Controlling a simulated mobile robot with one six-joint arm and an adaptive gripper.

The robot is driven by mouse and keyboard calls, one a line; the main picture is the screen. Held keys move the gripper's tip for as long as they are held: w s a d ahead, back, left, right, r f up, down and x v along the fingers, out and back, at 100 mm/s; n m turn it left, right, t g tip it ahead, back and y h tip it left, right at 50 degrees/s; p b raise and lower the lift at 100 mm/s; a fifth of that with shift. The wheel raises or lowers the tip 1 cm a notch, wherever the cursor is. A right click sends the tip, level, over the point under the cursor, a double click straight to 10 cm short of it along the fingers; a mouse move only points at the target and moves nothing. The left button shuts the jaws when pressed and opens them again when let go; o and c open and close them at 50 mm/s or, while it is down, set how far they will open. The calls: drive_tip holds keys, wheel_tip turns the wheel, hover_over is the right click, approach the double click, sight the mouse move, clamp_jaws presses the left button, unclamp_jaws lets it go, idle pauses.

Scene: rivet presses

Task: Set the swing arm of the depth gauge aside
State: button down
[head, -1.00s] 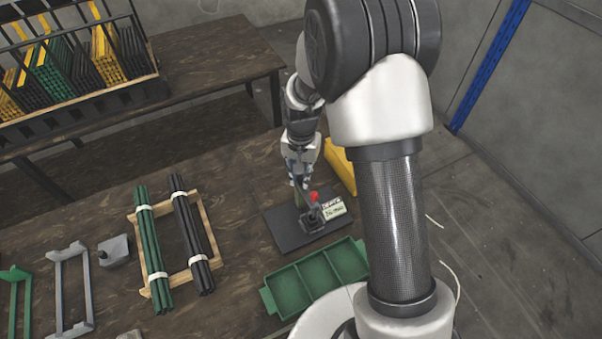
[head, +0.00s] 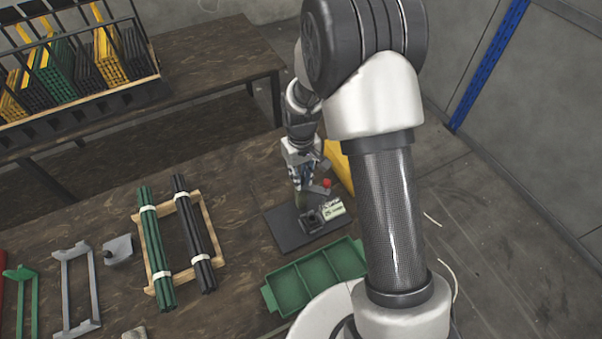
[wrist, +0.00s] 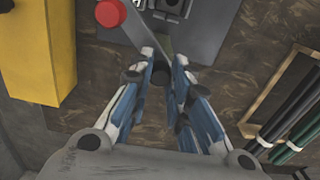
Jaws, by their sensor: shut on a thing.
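The depth gauge has a dark flat base plate (head: 285,230) with a small dark block (head: 311,221) and a pale label block (head: 333,209) on it. Its grey swing arm (head: 318,190) ends in a red knob (head: 327,183), now toward the plate's back right edge. In the wrist view the swing arm (wrist: 134,30) runs from the red knob (wrist: 110,12) in between my fingers. My gripper (head: 304,186) is shut on the swing arm, over the plate's back edge. In the wrist view my gripper (wrist: 166,65) hides the arm's near end partly.
A yellow block (head: 340,165) stands close behind the plate on the right. A green divided tray (head: 268,298) lies in front. A wooden rack (head: 207,215) with green and black rod bundles is at the left. Bare tabletop lies between rack and plate.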

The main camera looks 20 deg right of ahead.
drive_tip(key=n+p, duration=0.1)
drive_tip(key=n, duration=0.5)
drive_tip(key=shift+n, duration=0.4)
idle(0.4)
drive_tip(key=c, duration=1.5)
unclamp_jaws()
drive_tip(key=shift+o, duration=0.2)
drive_tip(key=shift+r, duration=0.1)
wheel_tip(320, 180, up, 12)
